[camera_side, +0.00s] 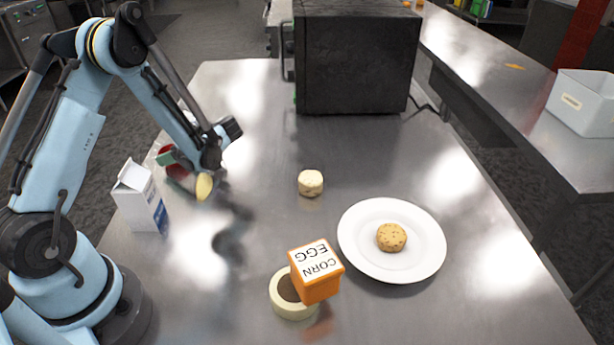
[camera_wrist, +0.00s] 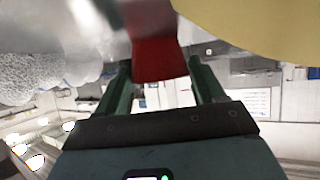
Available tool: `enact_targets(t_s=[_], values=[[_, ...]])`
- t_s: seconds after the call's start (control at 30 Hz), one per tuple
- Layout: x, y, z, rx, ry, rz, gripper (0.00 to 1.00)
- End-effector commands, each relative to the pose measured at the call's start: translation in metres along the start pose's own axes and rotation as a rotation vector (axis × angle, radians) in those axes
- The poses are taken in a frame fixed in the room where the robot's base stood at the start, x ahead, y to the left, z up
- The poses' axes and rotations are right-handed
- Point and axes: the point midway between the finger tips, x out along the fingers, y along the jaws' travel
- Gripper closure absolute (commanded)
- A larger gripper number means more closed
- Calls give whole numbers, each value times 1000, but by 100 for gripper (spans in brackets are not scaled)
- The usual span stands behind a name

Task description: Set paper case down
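My gripper (camera_side: 172,170) is low over the left part of the steel table in the side view. Its green fingers stand on both sides of a red piece, which seems to be the paper case (camera_wrist: 158,58). In the wrist view the fingers (camera_wrist: 160,80) appear shut on it. In the side view only a little red shows between the fingers, and I cannot tell whether it touches the table. A yellow round thing (camera_side: 204,186) is right beside the gripper.
A white carton (camera_side: 142,198) stands close left of the gripper. A pale round piece (camera_side: 311,183) is mid-table. A white plate (camera_side: 362,252) bears a cookie (camera_side: 391,237). An orange box (camera_side: 316,272) is by a cream round container (camera_side: 293,311). A dark oven (camera_side: 355,60) stands behind.

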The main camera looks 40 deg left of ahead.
Motion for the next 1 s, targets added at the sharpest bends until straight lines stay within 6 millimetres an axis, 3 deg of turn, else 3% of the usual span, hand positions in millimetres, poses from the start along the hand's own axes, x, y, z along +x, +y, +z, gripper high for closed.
enact_targets(t_s=[0.03,0.13,0.5,0.67,1.0], values=[[0,0,0,0,0,0,23],[0,0,0,0,0,0,8],[-2,0,-3,0,0,0,8],[-26,1,-2,2,0,5,8],[-94,0,-3,2,0,3,8]])
